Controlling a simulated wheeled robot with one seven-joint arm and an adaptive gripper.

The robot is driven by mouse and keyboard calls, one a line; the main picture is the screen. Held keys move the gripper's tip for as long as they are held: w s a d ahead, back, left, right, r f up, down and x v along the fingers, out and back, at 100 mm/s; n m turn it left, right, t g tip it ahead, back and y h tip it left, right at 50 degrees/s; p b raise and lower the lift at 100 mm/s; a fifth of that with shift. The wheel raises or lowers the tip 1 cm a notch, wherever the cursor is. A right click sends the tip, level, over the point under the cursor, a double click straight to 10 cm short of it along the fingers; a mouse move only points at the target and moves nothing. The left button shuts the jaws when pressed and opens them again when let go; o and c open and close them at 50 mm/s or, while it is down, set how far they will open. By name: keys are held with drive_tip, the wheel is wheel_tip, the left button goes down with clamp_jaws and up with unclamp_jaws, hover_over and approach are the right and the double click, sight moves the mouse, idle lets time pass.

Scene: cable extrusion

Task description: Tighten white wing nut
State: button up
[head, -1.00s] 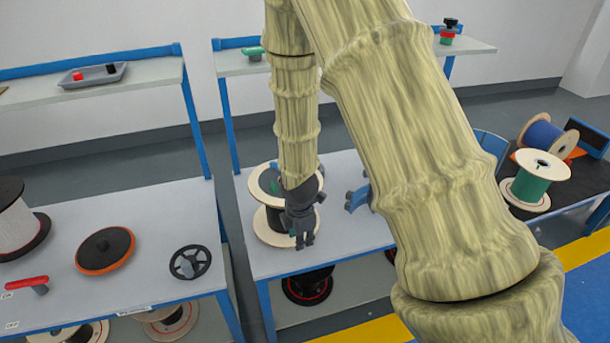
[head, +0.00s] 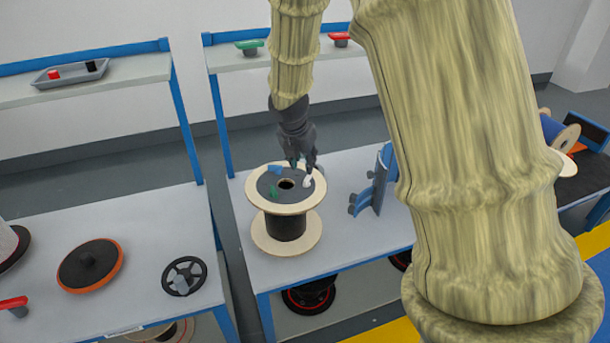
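The white wing nut (head: 307,181) is a small white piece on the right side of the dark top of a spool (head: 285,203). The spool stands upright on the right-hand table, with pale wooden flanges, a dark winding and a round centre hole. My gripper (head: 304,168) is dark grey and points down just above the right rear of the spool top, close over the white wing nut. Whether its fingers touch the nut or how far they are apart is too small to tell. A green wing nut (head: 273,191) and a blue one (head: 275,170) also sit on the spool top.
A blue bracket (head: 376,184) stands right of the spool. A black handwheel (head: 184,277) and an orange-rimmed disc (head: 90,266) lie on the left table. A grey tray (head: 70,72) and green-handled part (head: 249,47) are on the shelves. Table space in front of the spool is narrow.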

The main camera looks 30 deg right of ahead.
sight(307, 177)
drive_tip(key=shift+x, duration=4.2)
drive_tip(key=shift+d, duration=0.1)
clamp_jaws()
